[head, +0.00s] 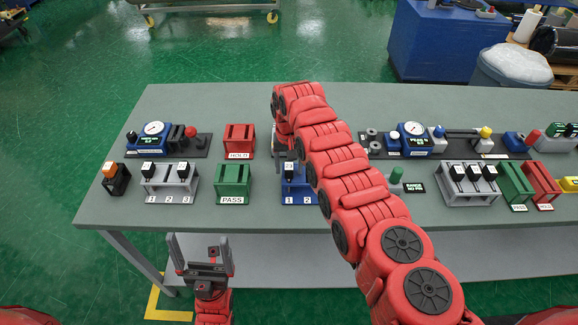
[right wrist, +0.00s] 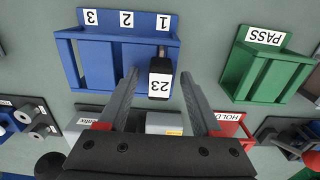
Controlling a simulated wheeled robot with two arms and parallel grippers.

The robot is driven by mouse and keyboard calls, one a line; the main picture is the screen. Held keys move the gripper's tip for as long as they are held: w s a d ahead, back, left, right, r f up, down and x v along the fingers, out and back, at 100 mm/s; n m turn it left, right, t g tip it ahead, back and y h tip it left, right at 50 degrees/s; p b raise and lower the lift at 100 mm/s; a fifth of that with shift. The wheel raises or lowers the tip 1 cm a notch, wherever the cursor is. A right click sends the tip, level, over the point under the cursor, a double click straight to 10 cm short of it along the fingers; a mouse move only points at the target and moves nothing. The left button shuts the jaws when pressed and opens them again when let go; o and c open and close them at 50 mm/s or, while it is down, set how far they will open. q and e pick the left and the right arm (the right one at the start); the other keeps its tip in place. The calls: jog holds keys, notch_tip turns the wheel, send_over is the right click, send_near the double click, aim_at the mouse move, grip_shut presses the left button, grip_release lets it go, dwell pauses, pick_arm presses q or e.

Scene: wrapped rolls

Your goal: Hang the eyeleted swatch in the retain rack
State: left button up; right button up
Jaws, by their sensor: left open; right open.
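A black swatch (right wrist: 159,78) with a white tag reading 23 sits at position 1 of a blue rack (right wrist: 88,62) numbered 1, 2, 3 in the right wrist view. In the head view the swatch (head: 289,170) and blue rack (head: 299,199) show at mid-table, partly behind my right arm. I cannot read which rack is the retain rack, nor see an eyelet. My right gripper (right wrist: 158,76) is open, its fingertips on either side of the swatch with gaps visible. My left gripper (head: 200,254) is open and empty, in front of the table's near edge.
A green PASS rack (head: 232,182) and red HOLD rack (head: 238,142) stand left of the blue rack. A grey rack (head: 170,190) with black blocks is farther left. A gauge station (head: 153,140) is behind it. More racks and devices fill the right side.

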notch_tip(320, 180, up, 17)
jog(key=p, duration=0.2)
jog(key=shift+r, duration=0.15)
dwell(0.3)
